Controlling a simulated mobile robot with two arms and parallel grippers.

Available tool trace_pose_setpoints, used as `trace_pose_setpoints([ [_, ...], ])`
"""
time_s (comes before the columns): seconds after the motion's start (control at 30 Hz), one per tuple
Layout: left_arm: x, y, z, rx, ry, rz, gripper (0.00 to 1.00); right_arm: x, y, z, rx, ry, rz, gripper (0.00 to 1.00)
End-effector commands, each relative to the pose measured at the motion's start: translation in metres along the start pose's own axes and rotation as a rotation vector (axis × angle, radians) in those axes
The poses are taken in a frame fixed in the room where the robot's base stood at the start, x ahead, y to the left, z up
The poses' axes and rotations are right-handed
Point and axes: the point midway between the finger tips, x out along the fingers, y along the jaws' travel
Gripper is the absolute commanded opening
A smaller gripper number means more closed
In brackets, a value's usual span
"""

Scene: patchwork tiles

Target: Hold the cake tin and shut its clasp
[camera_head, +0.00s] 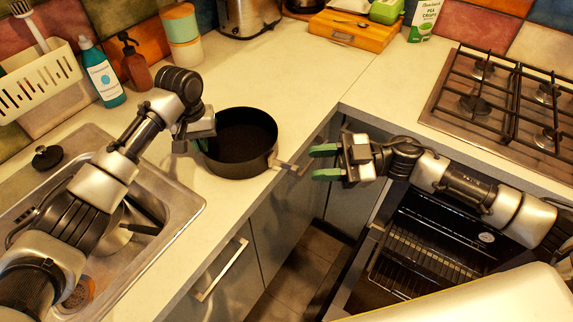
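The cake tin (232,163) is a dark round pan standing upright on the counter near its inner corner. Its light metal clasp (287,167) sticks out from the right side of the wall, so it looks open. My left gripper (193,145) points down at the tin's left rim. Its green fingertips are partly hidden, and I cannot tell whether they grip the wall. My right gripper (324,162) is open and empty. Its two green fingers point left, a short gap to the right of the clasp.
A sink (182,213) with a pan in it lies at the left, under my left arm. The gas hob (470,100) is at the right, above an open oven (420,245). Bottles and a white rack (40,88) stand at the back left. The counter behind the tin is clear.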

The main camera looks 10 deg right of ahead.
Motion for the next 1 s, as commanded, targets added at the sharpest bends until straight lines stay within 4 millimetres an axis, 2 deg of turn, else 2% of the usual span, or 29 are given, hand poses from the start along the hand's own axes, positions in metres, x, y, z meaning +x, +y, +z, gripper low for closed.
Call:
trace_pose_setpoints([
  [0.1,0.0,0.0,0.0,0.0,0.001,0.0,0.0,-0.012,-0.008,0.02,0.108,-0.01,0.171,0.37],
  [0.3,0.0,0.0,0.0,0.0,0.001,0.001,0.0,-0.033,-0.019,0.048,0.246,-0.067,0.386,0.37],
  [0.57,-0.001,0.0,0.0,0.001,0.001,0.001,0.0,-0.044,-0.025,0.063,0.317,-0.113,0.488,0.37],
  [0.77,-0.001,0.0,0.0,0.001,0.001,0.001,0.0,-0.024,-0.014,0.067,0.317,-0.11,0.489,0.37],
  [1.0,-0.001,0.0,0.0,0.001,0.001,0.001,0.0,0.02,0.008,0.076,0.317,-0.11,0.489,0.37],
])
